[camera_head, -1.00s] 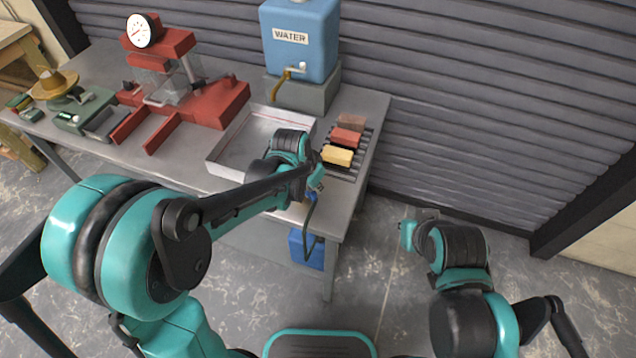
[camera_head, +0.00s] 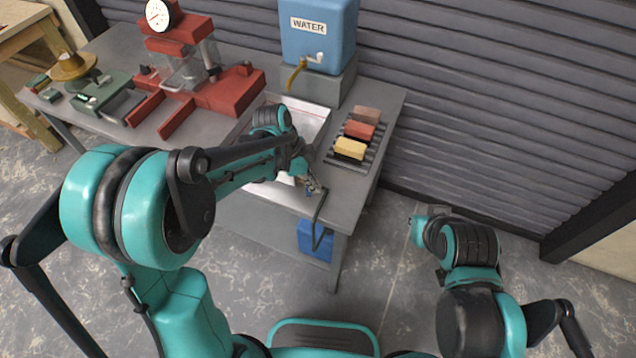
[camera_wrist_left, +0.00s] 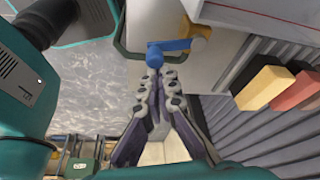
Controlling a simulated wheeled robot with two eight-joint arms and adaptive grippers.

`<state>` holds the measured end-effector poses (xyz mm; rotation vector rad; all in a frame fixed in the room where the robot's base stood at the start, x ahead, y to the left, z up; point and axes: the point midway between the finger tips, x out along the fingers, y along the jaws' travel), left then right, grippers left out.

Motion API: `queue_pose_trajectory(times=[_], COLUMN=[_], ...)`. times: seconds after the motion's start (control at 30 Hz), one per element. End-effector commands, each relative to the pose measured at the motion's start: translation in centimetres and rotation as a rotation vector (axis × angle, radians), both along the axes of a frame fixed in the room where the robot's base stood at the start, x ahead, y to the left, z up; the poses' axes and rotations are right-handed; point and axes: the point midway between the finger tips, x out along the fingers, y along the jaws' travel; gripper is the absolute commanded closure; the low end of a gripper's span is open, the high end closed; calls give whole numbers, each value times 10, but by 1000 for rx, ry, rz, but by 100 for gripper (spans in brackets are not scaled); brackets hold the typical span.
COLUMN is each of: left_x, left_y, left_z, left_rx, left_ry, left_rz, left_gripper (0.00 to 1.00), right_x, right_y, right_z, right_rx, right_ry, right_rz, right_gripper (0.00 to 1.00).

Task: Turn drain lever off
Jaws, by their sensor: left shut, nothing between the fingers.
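The drain lever is a blue handle (camera_wrist_left: 170,47) on a brass-coloured valve (camera_wrist_left: 201,38) at the tray's edge. In the wrist view it lies roughly crosswise, its rounded end just beyond my left fingertips. My left gripper (camera_wrist_left: 158,80) is shut and empty, its tips close to that end; I cannot tell whether they touch it. In the head view my left gripper (camera_head: 311,184) is at the table's front edge, where only a bit of blue shows beside it. The metal tray (camera_head: 313,112) is partly hidden by my left arm.
A dark bent tube (camera_head: 319,222) hangs in front of a blue container (camera_head: 312,240) below the table edge. A rack (camera_head: 338,160) with coloured blocks stands right of the tray. A blue water tank (camera_head: 318,45) and a red press (camera_head: 235,92) stand behind.

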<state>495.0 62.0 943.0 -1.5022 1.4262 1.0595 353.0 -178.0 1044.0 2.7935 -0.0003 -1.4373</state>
Motion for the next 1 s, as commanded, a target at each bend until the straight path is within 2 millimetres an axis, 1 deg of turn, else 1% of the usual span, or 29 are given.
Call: queue_pose_trajectory(times=[0.27, 0.63, 1.0], left_x=[1, 15, 16], left_y=[-1, -4, -6], left_z=[0, 0, 0], left_rx=[0, 0, 0], left_ry=[0, 0, 0], left_rz=[4, 5, 5], left_gripper=[100, 100, 100], right_x=[0, 0, 0], right_y=[0, 0, 0], right_z=[0, -2, -2], right_rx=[0, 0, 0], right_ry=[0, 0, 0], right_rz=[0, 0, 0], right_gripper=[100, 100, 100])
